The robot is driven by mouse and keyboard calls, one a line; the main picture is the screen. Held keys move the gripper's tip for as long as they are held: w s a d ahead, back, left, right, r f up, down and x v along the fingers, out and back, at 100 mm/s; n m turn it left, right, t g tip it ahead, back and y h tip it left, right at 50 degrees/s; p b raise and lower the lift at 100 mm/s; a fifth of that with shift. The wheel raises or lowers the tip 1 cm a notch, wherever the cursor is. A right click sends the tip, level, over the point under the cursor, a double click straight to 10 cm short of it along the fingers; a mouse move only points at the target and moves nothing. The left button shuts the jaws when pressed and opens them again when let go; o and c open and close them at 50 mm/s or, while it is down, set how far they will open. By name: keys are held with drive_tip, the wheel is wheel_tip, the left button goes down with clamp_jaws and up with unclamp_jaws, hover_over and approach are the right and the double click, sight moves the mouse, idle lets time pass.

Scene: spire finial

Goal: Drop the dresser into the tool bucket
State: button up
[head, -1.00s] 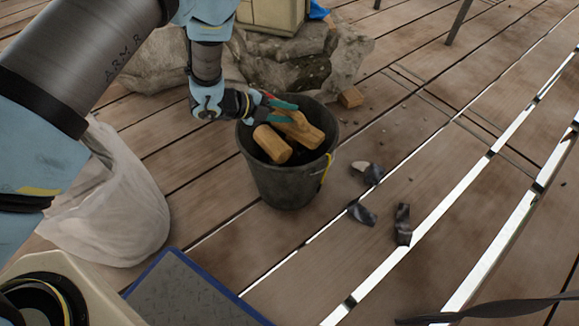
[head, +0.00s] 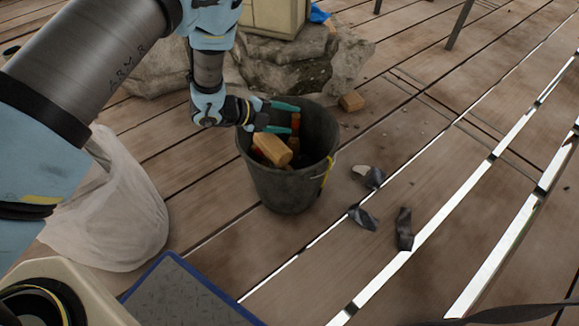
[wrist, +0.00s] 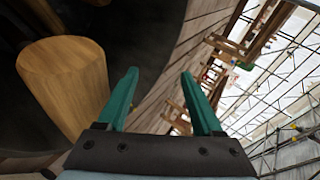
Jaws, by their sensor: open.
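The dark tool bucket (head: 287,190) stands upright on the deck in the head view. My gripper (head: 293,116) is over its mouth with its teal jaws apart; in the wrist view the jaws (wrist: 158,76) have nothing between them. A brown wooden piece (head: 295,123), seemingly the dresser, shows inside the bucket just beyond the jaws, mostly hidden by the gripper and shade. A lighter wooden block (head: 273,148) leans inside at the left; its rounded end (wrist: 65,80) fills the left of the wrist view. I cannot tell whether the two pieces touch.
A pale sack (head: 115,210) is left of the bucket and rocks (head: 300,65) are behind it. The planks have open gaps.

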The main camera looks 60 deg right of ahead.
drive_tip(key=p+v, duration=0.2)
drive_tip(key=v, duration=0.8)
drive_tip(key=shift+w+a+r, duration=0.15)
drive_tip(key=shift+a+r, duration=0.05)
drive_tip(key=shift+a, duration=0.15)
drive_tip(key=shift+w, duration=0.1)
